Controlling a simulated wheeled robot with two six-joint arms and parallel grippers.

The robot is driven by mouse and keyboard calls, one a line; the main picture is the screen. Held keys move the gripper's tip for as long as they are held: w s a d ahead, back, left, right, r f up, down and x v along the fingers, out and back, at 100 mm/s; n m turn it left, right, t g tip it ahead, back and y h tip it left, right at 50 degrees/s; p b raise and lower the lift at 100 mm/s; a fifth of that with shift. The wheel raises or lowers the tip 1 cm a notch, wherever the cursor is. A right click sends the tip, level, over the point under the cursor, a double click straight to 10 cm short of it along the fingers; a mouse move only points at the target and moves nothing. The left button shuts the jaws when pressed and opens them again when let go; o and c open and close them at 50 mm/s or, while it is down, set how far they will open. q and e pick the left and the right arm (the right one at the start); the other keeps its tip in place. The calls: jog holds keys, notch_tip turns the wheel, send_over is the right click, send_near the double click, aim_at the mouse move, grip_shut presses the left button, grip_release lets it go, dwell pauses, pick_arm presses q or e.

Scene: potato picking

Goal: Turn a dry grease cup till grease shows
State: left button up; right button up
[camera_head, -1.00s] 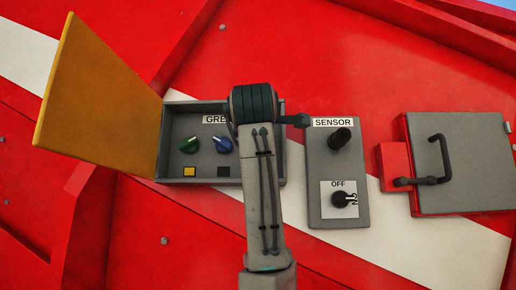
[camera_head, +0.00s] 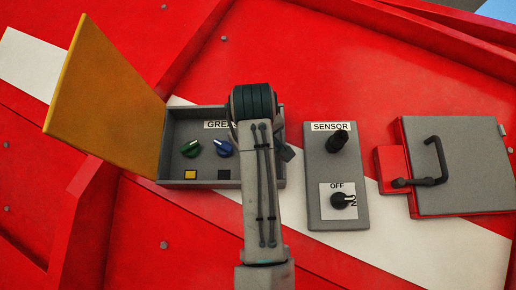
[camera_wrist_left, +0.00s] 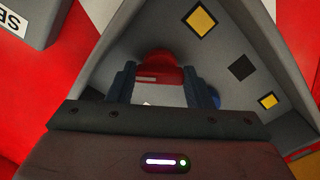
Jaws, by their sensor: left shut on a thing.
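The open grey grease box (camera_head: 161,150) holds a green cup (camera_head: 190,147) above a yellow square (camera_head: 190,174) and a blue cup (camera_head: 222,149) above a dark square (camera_head: 224,174). My left arm hides the box's right part in the head view. In the left wrist view my left gripper (camera_wrist_left: 160,72) is shut on a red cup (camera_wrist_left: 158,62), with a finger on each side. A yellow square (camera_wrist_left: 200,20) shows near the red cup. The blue cup (camera_wrist_left: 207,95) is just right of the right finger. My right gripper is not in view.
The box's yellow lid (camera_head: 105,95) stands open at left. A grey SENSOR panel (camera_head: 318,180) with a dark knob and an OFF switch (camera_head: 340,200) is right of my arm. Further right is a grey hatch (camera_head: 475,165) with a dark handle.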

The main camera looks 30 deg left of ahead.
pick_arm(q)
jog(key=shift+f+m, duration=0.2)
jog(key=shift+m, duration=0.3)
jog(key=o, duration=1)
jog(key=shift+r, duration=0.1)
jog(key=b+v, duration=0.4)
jog(key=v, duration=0.6)
jog(key=shift+s+d+b, duration=0.2)
jog(key=shift+s+b, duration=0.1)
jog(key=shift+s, duration=0.05)
